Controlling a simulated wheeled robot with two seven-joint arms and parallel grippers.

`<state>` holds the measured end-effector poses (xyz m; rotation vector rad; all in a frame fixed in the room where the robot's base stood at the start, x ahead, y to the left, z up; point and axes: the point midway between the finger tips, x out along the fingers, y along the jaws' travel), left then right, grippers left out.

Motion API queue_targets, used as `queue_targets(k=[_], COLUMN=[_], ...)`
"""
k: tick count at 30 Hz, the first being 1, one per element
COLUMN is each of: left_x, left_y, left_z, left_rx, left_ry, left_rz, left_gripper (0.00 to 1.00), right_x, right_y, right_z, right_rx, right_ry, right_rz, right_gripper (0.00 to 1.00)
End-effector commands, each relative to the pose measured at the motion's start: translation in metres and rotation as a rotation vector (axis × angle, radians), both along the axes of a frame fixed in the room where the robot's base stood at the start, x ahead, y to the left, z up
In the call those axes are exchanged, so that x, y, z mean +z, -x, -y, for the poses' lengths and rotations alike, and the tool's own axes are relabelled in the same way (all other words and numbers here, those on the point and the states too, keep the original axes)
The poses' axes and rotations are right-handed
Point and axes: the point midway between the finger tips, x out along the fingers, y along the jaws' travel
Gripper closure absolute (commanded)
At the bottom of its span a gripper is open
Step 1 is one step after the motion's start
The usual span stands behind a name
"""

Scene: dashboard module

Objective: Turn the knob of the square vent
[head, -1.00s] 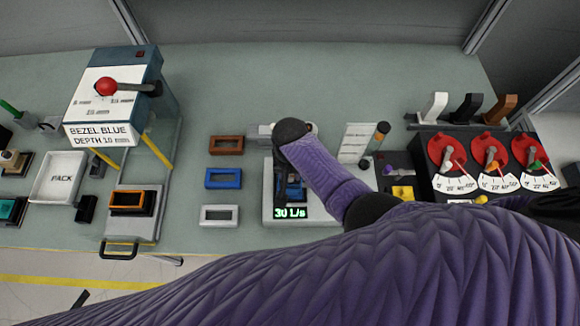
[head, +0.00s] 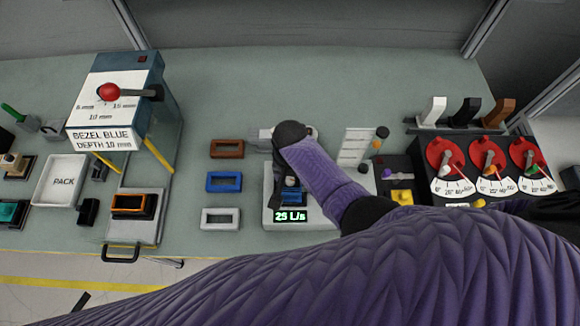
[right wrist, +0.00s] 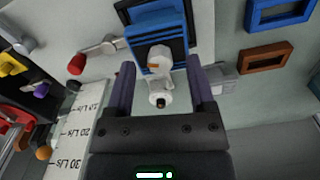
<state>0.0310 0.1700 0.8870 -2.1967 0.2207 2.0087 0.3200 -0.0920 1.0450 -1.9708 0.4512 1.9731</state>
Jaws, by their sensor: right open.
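The square vent (right wrist: 175,42) shows in the right wrist view as a blue square frame with dark slats. A pale knob (right wrist: 158,60) with a small orange mark stands out from it. My right gripper (right wrist: 160,78) is open, with one finger on each side of the knob; I cannot tell whether either finger touches it. In the head view my purple right arm and the gripper (head: 284,168) cover most of the vent; a bit of blue (head: 291,196) shows above a green display (head: 291,216) reading 25 L/s. My left gripper is not in view.
Brown, blue and white bezels (head: 223,182) lie left of the vent's station. A flow scale card (head: 356,147) stands to its right, then red dials (head: 487,155). A press-like stand (head: 115,90) and a PACK tray (head: 61,178) are at the left.

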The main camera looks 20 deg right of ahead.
Motion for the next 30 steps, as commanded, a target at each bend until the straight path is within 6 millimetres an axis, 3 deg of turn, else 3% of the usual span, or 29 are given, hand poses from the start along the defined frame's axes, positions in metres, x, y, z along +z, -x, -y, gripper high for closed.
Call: queue_targets(k=[6, 12, 23, 27, 30], left_x=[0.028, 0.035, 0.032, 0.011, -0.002], left_y=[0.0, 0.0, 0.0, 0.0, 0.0], left_z=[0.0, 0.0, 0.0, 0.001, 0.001], left_rx=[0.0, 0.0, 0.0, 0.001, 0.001], left_ry=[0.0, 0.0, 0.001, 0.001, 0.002], left_rz=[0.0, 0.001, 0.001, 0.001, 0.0], left_gripper=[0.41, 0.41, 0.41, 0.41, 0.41], right_x=[0.057, 0.088, 0.092, 0.105, 0.102], right_y=[-0.001, -0.001, -0.004, -0.033, -0.026], right_z=[0.0, 0.0, -0.001, -0.01, -0.011], right_rx=[0.0, 0.0, 0.015, 0.236, 0.407], right_ry=[-0.001, 0.0, 0.0, -0.004, -0.001], right_rz=[0.004, 0.002, 0.016, 0.132, 0.112], right_gripper=[0.31, 0.31, 0.31, 0.31, 0.31])
